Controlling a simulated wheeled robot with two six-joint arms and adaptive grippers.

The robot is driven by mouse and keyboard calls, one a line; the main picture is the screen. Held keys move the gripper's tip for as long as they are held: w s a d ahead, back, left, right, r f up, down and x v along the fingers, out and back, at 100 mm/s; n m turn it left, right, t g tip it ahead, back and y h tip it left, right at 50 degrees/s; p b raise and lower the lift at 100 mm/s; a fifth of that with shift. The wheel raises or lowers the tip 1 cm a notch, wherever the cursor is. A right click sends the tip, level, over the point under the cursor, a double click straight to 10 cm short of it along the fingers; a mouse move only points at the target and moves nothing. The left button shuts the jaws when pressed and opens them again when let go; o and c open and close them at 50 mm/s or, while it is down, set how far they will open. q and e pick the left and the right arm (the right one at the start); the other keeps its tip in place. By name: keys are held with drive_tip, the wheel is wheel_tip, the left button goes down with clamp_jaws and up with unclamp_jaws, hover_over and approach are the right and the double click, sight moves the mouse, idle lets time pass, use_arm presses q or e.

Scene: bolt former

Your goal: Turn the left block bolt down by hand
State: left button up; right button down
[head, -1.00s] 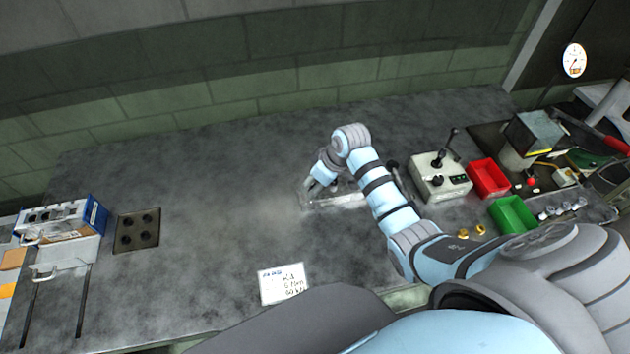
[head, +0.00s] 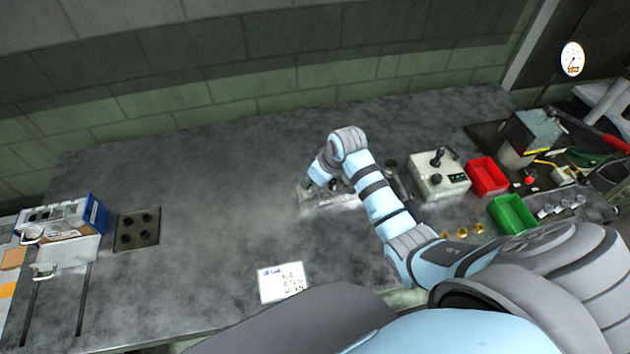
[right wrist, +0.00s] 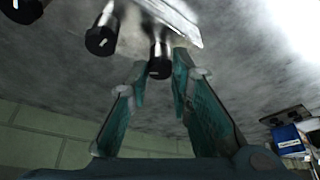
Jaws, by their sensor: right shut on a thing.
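A shiny metal block (head: 335,201) lies on the grey bench in the head view, partly hidden by my right arm. In the right wrist view, its metal edge (right wrist: 178,18) shows at the top, with black-capped bolts beside it. My right gripper (head: 312,187) is at the block's left end. In the wrist view, its two teal fingers (right wrist: 161,72) are closed in around the rightmost bolt (right wrist: 161,55), which lies toward the block's left end. The exact finger contact is hard to see. Another bolt (right wrist: 101,38) stands clear to the left. My left gripper is not in view.
A control box (head: 438,180) with a joystick, a red bin (head: 487,177) and a green bin (head: 512,214) stand right of my arm. A white note (head: 283,282) lies in front. A blue box (head: 97,213) and dark plate (head: 136,230) are at left. The bench between is clear.

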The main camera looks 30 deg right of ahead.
drive_tip(key=m, duration=0.1)
drive_tip(key=m+h, duration=0.1)
drive_tip(key=m, duration=0.1)
drive_tip(key=m+h, duration=0.1)
drive_tip(key=m, duration=0.1)
drive_tip(key=shift+a, duration=0.35)
drive_tip(key=m, duration=0.2)
drive_tip(key=m+h, duration=0.2)
drive_tip(key=m, duration=0.1)
drive_tip(key=shift+w+a+m+g, duration=0.1)
drive_tip(key=shift+a+m+g, duration=0.2)
drive_tip(key=m, duration=0.1)
drive_tip(key=m+h, duration=0.1)
drive_tip(key=m, duration=0.1)
drive_tip(key=m+g, duration=0.1)
drive_tip(key=shift+w+a, duration=0.15)
drive_tip(key=shift+w, duration=0.1)
drive_tip(key=shift+w+m+g+h+b, duration=0.1)
drive_tip(key=shift+m+g+h+b, duration=0.2)
drive_tip(key=shift+m, duration=0.75)
drive_tip(key=shift+w+m+g+h+b, duration=0.15)
drive_tip(key=shift+m+g, duration=0.25)
drive_tip(key=shift+m, duration=0.65)
drive_tip(key=shift+s+r, duration=0.1)
drive_tip(key=c, duration=1.4)
unclamp_jaws()
drive_tip(key=shift+c, duration=0.2)
